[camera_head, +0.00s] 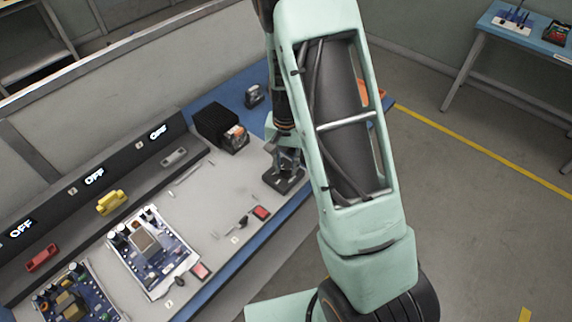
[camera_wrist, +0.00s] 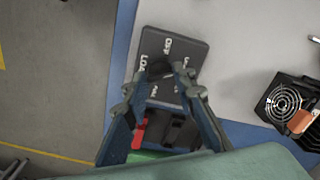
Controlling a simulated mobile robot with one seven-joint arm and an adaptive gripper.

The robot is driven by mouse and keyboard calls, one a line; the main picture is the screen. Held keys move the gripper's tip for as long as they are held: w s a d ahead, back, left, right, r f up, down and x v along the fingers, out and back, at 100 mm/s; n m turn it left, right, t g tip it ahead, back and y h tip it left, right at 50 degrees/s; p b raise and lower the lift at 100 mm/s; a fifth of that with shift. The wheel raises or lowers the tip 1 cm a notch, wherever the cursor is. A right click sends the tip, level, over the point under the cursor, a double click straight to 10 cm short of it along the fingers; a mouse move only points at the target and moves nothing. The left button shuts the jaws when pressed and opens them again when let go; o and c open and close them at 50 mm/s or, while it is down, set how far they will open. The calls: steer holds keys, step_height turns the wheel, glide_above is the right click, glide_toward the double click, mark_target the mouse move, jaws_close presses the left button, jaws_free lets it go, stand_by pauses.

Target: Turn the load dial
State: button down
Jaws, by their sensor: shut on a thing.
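The load dial's dark square base (camera_head: 284,182) lies on the grey work surface near the bench's blue edge. In the wrist view the base (camera_wrist: 190,52) shows white lettering, partly covered by my fingers. My gripper (camera_head: 287,163) reaches down onto the dial from above, partly behind my arm. In the wrist view my gripper (camera_wrist: 168,72) has its fingertips closed around the dark round knob (camera_wrist: 160,69) in the middle of the base. The knob's pointer and exact setting are hidden.
A black fan unit (camera_head: 219,127) stands beside the dial. Circuit boards (camera_head: 151,252) lie farther along the bench. Small red switches (camera_head: 261,213) lie near its front edge. A dark panel at the back has several displays (camera_head: 94,177) reading OFF. Open floor (camera_head: 470,210) lies to the right.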

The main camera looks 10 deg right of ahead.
mark_target(286, 169)
steer(key=c, duration=1.6)
jaws_free()
step_height(286, 169, up, 12)
